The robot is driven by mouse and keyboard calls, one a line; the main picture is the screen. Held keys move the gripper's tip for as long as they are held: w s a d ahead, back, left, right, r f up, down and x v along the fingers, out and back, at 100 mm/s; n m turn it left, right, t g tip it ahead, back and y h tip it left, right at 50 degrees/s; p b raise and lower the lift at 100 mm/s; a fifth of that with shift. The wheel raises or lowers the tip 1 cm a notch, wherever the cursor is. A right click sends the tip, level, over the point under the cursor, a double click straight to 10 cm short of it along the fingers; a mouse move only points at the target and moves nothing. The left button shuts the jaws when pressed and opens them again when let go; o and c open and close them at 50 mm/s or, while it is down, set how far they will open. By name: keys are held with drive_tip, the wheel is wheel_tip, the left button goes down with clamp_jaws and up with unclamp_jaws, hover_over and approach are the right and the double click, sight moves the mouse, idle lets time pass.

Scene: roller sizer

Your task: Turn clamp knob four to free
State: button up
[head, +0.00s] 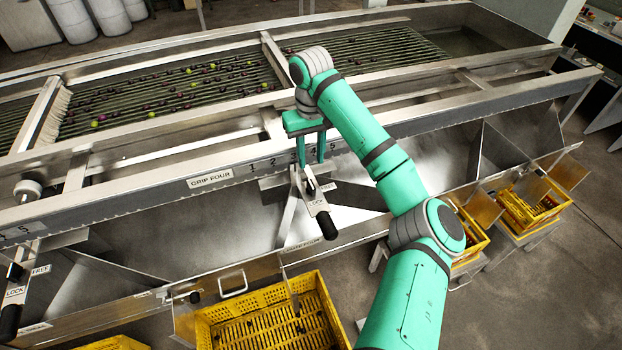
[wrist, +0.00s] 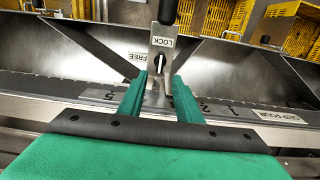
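The clamp knob of grip four (head: 310,186) is a small dark knob on a metal plate below the "GRIP FOUR" rail. It also shows in the wrist view (wrist: 160,64), where its long side lies roughly in line with the "LOCK" label (wrist: 162,41). The "FREE" label (wrist: 138,57) is off to one side. A lever with a black grip (head: 326,224) extends below the plate. My gripper (head: 309,160) is open, pointing down at the plate. In the wrist view its fingers (wrist: 158,80) are apart, with the knob just beyond the tips; contact cannot be told.
The "GRIP FOUR" rail (head: 212,178) with a number scale runs beside my fingers. Another lever with LOCK and FREE labels (head: 15,290) is at lower left. Yellow crates (head: 265,312) stand below the chutes. Rollers carrying small fruit lie behind.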

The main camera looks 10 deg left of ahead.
sight(311, 184)
wheel_tip(311, 184, down, 10)
idle(0.5)
clamp_jaws()
